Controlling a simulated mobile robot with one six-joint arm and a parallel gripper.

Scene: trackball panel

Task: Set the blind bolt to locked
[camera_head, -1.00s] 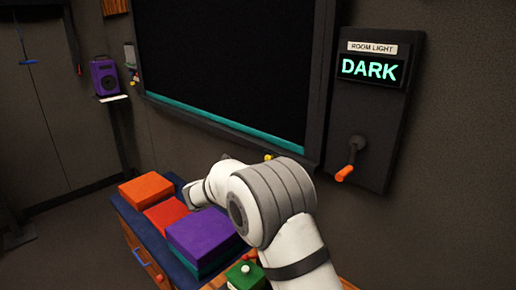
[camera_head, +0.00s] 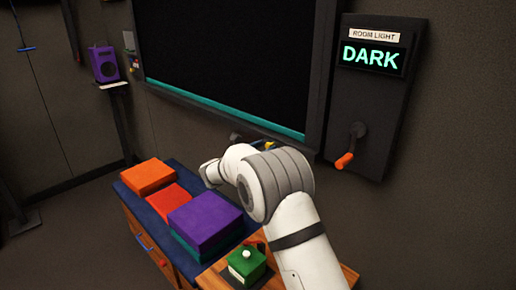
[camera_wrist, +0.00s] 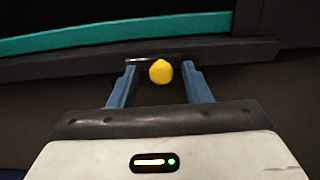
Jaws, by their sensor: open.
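A round yellow knob (camera_wrist: 160,71), seemingly the blind bolt's, sits at the lower frame of the dark board in the wrist view. A dark slot-like strip (camera_wrist: 137,60) runs beside it, mostly to its left. My gripper (camera_wrist: 159,67) is open, with one blue finger on each side of the knob and a gap on both sides. I cannot tell how deep the fingertips reach. In the head view a small yellow spot (camera_head: 268,144) shows just above my arm, and the arm hides most of the gripper. No lock marking is readable.
A black panel (camera_head: 365,100) reading DARK, with an orange-handled lever (camera_head: 345,160), is on the wall at right. Below my arm stand a cabinet with orange and purple boxes (camera_head: 205,215) and a green box with a white button (camera_head: 247,262). A purple speaker (camera_head: 103,64) is at left.

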